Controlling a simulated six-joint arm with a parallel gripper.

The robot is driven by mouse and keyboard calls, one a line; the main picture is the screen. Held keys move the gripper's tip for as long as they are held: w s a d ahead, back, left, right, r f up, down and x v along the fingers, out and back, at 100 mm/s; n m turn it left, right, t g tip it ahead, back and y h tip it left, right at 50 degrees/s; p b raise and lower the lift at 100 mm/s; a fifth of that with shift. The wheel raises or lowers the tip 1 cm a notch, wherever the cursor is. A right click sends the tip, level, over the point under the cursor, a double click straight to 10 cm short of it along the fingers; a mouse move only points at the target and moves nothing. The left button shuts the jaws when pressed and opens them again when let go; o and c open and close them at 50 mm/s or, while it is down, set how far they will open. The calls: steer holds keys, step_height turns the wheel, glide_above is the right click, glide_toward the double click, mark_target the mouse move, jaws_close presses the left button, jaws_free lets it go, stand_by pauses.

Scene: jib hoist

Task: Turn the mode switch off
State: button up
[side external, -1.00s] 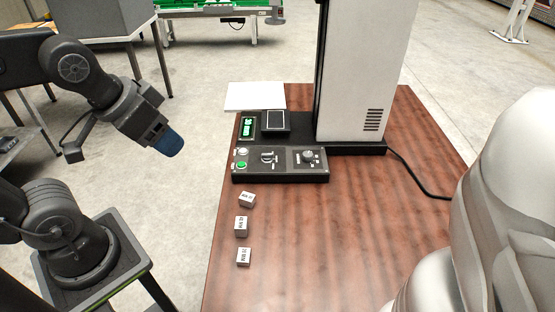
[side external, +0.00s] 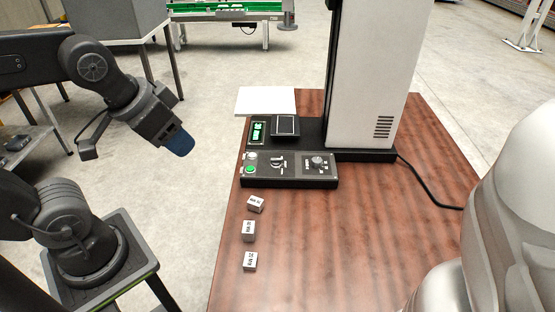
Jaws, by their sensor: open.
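A black control panel (side external: 290,183) lies on the wooden table in front of a white machine. A rotary switch (side external: 278,162) with a pale lever-like handle sits at its middle, and a round knob (side external: 318,162) is to the right. The labels are too small to read, so I cannot tell which one is the mode switch or its setting. My gripper (side external: 181,144), with blue fingertips, hangs in the air left of the table, well apart from the panel. It is open, and nothing shows held in it.
A green button (side external: 250,170) and a pale button (side external: 252,156) are at the panel's left. Three small labelled blocks (side external: 249,231) lie in front. The tall white machine (side external: 380,80) stands behind. A pale bulky shape (side external: 510,220) fills the right foreground. The table's front is mostly clear.

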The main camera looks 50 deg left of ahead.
steer(key=w+a+r+m+g, duration=0.2)
steer(key=w, duration=0.8)
steer(key=m+g, duration=0.4)
steer(key=m, duration=0.3)
glide_above(279, 159)
step_height(279, 159, down, 18)
steer(key=f, duration=0.1)
step_height(279, 159, down, 13)
steer(key=shift+f, duration=0.15)
steer(key=c, duration=0.8)
